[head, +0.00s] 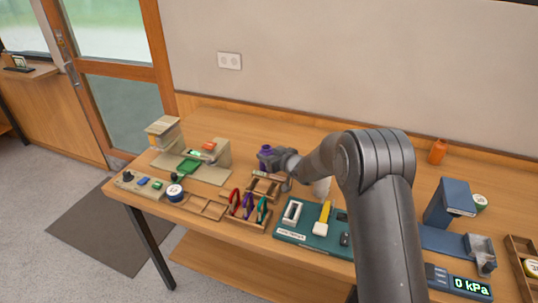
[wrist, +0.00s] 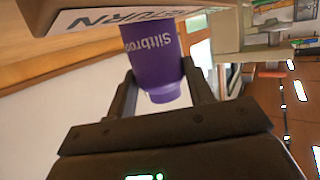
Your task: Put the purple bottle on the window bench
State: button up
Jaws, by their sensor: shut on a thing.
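The purple bottle (head: 265,149) is over the back of the long wooden table in the head view. In the wrist view the purple bottle (wrist: 150,60) shows white lettering and sits between both fingers. My gripper (head: 271,160) is shut on it, and its fingers (wrist: 163,88) flank the bottle in the wrist view. A wooden bench-like ledge (head: 42,71) is under the window at the far left. I cannot tell whether the bottle touches the wooden tray (head: 262,197) beside it.
A labelled edge (wrist: 120,18) is close to the bottle in the wrist view. A tool rack (head: 240,214), a green mat (head: 290,233) and a beige stand (head: 212,172) crowd the table. A dark floor mat (head: 105,235) lies before the door (head: 115,45).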

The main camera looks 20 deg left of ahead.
jog(key=o, duration=1.2)
jog(key=shift+s+d+r, duration=0.1)
jog(key=shift+d+r, duration=0.05)
jog(key=v, duration=1.1)
jog(key=shift+s+d+r, duration=0.15)
jog(key=shift+d+r, duration=0.05)
